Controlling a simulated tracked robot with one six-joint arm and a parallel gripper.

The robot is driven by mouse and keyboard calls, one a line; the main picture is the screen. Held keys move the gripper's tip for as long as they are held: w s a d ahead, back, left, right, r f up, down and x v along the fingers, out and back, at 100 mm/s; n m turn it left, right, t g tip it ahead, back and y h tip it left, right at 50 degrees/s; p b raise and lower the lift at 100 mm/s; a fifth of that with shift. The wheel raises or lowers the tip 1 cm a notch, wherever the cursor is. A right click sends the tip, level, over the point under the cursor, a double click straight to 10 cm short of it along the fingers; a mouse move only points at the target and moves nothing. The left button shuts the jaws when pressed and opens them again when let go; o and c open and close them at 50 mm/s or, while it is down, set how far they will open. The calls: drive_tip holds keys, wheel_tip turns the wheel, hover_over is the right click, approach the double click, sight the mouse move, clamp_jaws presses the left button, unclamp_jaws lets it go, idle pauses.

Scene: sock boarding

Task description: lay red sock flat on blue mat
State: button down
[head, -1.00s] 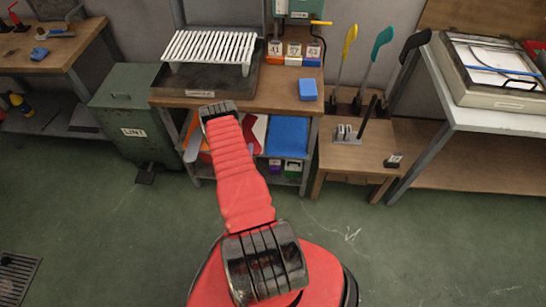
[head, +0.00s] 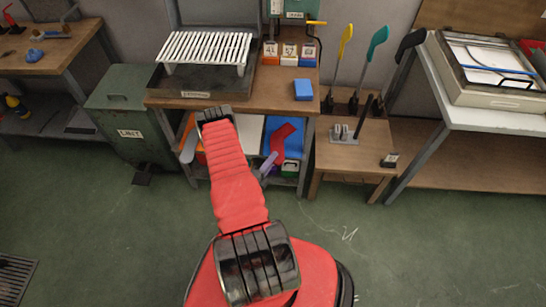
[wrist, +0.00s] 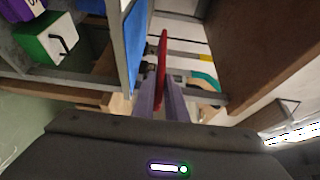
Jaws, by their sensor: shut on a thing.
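The red sock (head: 283,137) is in my gripper (head: 269,163), in front of the blue mat (head: 298,145) under the middle table in the head view. In the wrist view, the purple fingers (wrist: 161,96) are shut on the sock (wrist: 162,66), which shows edge-on as a thin red strip. The blue mat (wrist: 135,45) is to its left there, with a visible gap between them. The sock hides part of the mat in the head view. The head view does not show whether they touch.
A white board (head: 251,133) is left of the mat. The wooden table top (head: 265,92) overhangs it, with a white rack (head: 206,50) and a blue block (head: 303,90) on top. Green and purple boxes (wrist: 45,40) sit close by. A low stand (head: 350,150) is at the right.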

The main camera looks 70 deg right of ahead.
drive_tip(key=shift+f, duration=2.3)
drive_tip(key=c, duration=1.7)
unclamp_jaws()
drive_tip(key=o, duration=0.3)
drive_tip(key=shift+o, duration=0.2)
drive_tip(key=shift+s+f, duration=0.15)
drive_tip(key=shift+f, duration=0.45)
drive_tip(key=shift+a, duration=0.15)
drive_tip(key=v, duration=0.7)
drive_tip(key=shift+a, duration=0.35)
